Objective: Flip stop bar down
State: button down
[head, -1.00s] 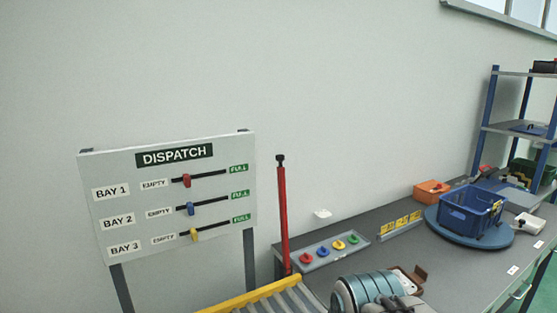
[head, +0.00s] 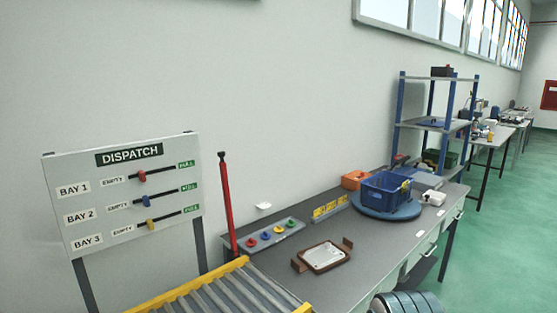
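The stop bar (head: 228,204) is a red bar with a black tip. It stands upright, tilted slightly left at the top, beside the far end of the roller conveyor (head: 215,300) and close to the wall. Its lower end meets the corner where the conveyor and the workbench come together. My gripper is out of view. Only a rounded ribbed part of my arm (head: 405,303) shows at the bottom edge, well to the right of the bar.
The grey workbench (head: 385,240) carries a strip of coloured knobs (head: 272,236), a brown-handled tray (head: 323,257) and a blue crate (head: 386,192) on a round turntable. The dispatch board (head: 125,194) stands left of the bar. Green floor is open at right.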

aim_at(225, 180)
jog(key=z, duration=0.25)
jog(key=k, duration=0.6)
jog(key=z, duration=0.6)
jog(key=i, duration=1.8)
jog(key=u, duration=1.2)
jog(key=i, duration=0.45)
jog(key=u, duration=0.6)
